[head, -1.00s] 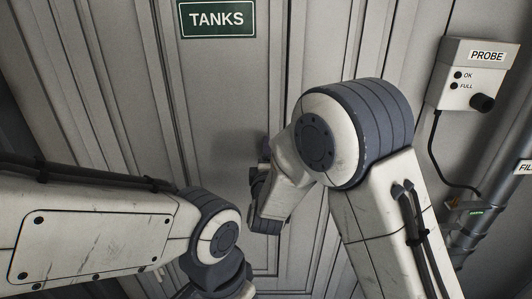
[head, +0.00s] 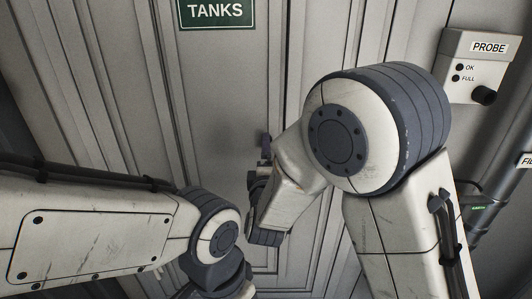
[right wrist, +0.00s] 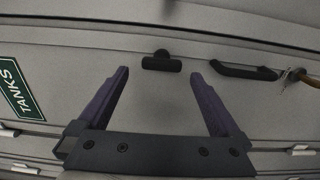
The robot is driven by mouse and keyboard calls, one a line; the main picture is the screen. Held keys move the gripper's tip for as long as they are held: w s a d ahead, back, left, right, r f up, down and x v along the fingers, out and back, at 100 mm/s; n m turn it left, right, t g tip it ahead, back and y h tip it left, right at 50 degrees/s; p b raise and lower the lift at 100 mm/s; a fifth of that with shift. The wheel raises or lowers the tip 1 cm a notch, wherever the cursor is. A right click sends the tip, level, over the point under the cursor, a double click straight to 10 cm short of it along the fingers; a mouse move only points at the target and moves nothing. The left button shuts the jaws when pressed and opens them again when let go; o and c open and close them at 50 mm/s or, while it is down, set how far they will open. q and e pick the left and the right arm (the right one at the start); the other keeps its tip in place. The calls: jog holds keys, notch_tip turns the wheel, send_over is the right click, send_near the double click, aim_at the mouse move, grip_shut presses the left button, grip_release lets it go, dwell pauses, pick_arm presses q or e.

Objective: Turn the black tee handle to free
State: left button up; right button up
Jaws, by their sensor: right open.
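The black tee handle (right wrist: 162,62) shows in the right wrist view as a short dark bar on a stub on the grey door panel. In the head view I cannot make it out; my right arm covers that area. My right gripper (right wrist: 160,75) is open, with its two dark purple fingers on either side of the tee handle in the picture. The handle shows beyond the fingertips, and no contact is visible. In the head view only a fingertip of the right gripper (head: 266,147) shows past the wrist. My left arm is at lower left; its gripper is out of frame.
A longer black pull handle (right wrist: 243,72) is right of the tee handle in the wrist view, with a small metal and brown item (right wrist: 293,76) beside it. A green TANKS sign (head: 215,12) is on the door. A PROBE box (head: 486,68) and pipe are at right.

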jog(key=s+b, duration=0.1)
jog(key=s, duration=0.5)
jog(key=shift+s+b, duration=0.15)
jog(key=shift+b, duration=0.15)
jog(key=shift+d, duration=0.1)
